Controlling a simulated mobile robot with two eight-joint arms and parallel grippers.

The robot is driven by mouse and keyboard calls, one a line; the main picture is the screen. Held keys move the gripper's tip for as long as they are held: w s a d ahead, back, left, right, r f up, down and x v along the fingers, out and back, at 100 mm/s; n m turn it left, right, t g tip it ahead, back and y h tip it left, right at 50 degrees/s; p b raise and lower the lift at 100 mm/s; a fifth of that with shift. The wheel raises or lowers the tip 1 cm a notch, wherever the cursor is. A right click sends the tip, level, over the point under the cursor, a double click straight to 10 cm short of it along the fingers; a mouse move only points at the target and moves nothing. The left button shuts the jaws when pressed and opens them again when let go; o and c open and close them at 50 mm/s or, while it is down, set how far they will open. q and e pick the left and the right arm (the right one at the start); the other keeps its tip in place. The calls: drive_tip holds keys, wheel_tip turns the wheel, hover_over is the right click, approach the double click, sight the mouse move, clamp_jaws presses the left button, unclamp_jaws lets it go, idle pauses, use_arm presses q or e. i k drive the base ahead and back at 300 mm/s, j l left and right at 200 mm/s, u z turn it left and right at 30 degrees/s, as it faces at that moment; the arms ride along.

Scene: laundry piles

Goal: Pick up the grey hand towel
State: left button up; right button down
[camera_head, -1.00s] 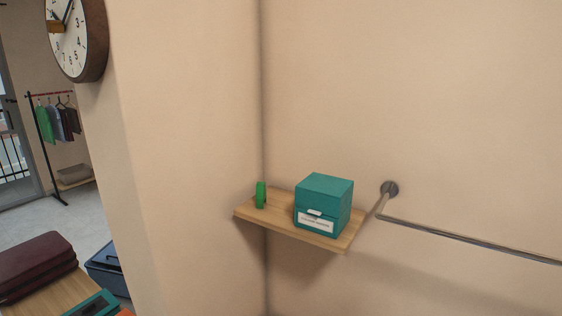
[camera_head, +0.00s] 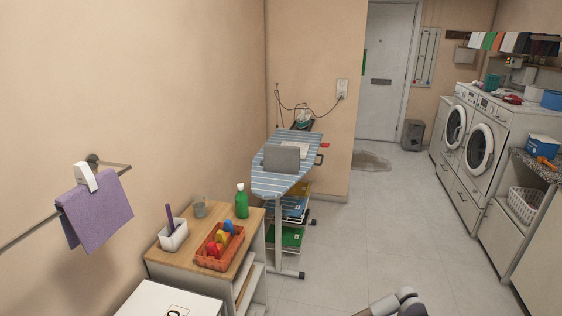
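A grey cloth-like piece (camera_head: 282,159), which looks like the grey hand towel, is on the striped ironing board (camera_head: 268,184) in the middle of the head view. It looks flat and roughly square; whether it is folded I cannot tell. A small grey part of one of my arms shows at the bottom edge, right of centre, well apart from the cloth. No gripper fingers can be made out.
A purple towel (camera_head: 97,214) hangs on a wall rail at left. A wooden-topped cart (camera_head: 180,262) holds a red basket (camera_head: 219,247) and a green bottle (camera_head: 241,202). Washing machines (camera_head: 480,140) line the right. The floor (camera_head: 385,220) between is mostly clear.

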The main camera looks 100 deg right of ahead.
sight(282, 159)
drive_tip(key=z, duration=3.45)
drive_tip(key=i+u, duration=0.15)
drive_tip(key=u, duration=0.35)
drive_tip(key=i+l+u, duration=0.1)
drive_tip(key=u, duration=0.35)
drive_tip(key=i+l+u, duration=0.4)
drive_tip(key=l, duration=0.25)
drive_tip(key=i+l+u, duration=0.1)
drive_tip(key=l+u, duration=0.15)
drive_tip(key=i+l, duration=0.15)
drive_tip(key=l, duration=0.3)
drive_tip(key=i+l+u, duration=0.1)
drive_tip(key=l, duration=0.3)
drive_tip(key=i+l, duration=0.2)
drive_tip(key=l, duration=0.25)
drive_tip(key=i+l+u, duration=0.1)
drive_tip(key=l, duration=0.35)
drive_tip(key=i+l, duration=0.15)
drive_tip(key=l, duration=0.3)
drive_tip(key=u, duration=0.05)
